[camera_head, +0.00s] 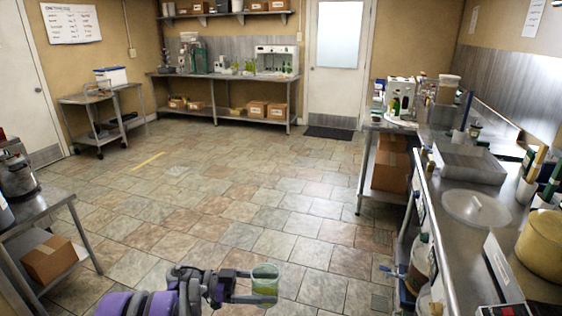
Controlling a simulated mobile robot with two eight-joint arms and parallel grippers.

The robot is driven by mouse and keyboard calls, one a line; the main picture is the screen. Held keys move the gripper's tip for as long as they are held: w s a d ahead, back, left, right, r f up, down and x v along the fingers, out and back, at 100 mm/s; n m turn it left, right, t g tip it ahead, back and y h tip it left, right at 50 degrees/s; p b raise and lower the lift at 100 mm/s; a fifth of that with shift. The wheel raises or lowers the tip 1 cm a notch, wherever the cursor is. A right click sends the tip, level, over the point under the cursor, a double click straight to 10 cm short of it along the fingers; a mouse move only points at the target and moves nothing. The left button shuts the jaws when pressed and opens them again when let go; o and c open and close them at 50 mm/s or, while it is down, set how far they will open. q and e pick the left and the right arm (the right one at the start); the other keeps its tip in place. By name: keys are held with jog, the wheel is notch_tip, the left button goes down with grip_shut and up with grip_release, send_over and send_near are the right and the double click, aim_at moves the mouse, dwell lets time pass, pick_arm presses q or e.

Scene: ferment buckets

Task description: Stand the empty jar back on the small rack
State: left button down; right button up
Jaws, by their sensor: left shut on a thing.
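A clear, green-tinted jar (265,280) is upright at the bottom centre, held out over the tiled floor. My left gripper (252,288) is shut on the jar, with its fingers at the jar's side. The lower part of the jar looks yellowish, and I cannot tell what causes this. My right gripper is not in view. I cannot pick out the small rack with certainty among the furniture here.
A steel table (35,212) stands at left, a wheeled cart (92,104) farther back. The middle floor is clear.

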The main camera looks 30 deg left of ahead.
aim_at(260, 281)
pick_arm(q)
jog(key=shift+w+a+f+n, duration=0.35)
jog(key=shift+w+a, duration=0.1)
jog(key=shift+w, duration=0.15)
jog(key=shift+w+a+f+n, duration=0.35)
jog(key=shift+w+a, duration=0.1)
jog(key=shift+w, duration=0.1)
notch_tip(260, 281, down, 7)
jog(key=n+b, duration=0.1)
jog(key=b, duration=0.3)
jog(key=shift+s+f+g+y, duration=0.2)
jog(key=shift+s+g+y, duration=0.1)
jog(key=shift+s, duration=0.1)
jog(key=shift+m, duration=0.3)
jog(key=r+p, duration=0.2)
jog(key=r, duration=0.3)
jog(key=shift+w+d+p, duration=0.2)
jog(key=shift+w+p, duration=0.05)
jog(key=shift+p, duration=0.15)
jog(key=shift+r, duration=0.2)
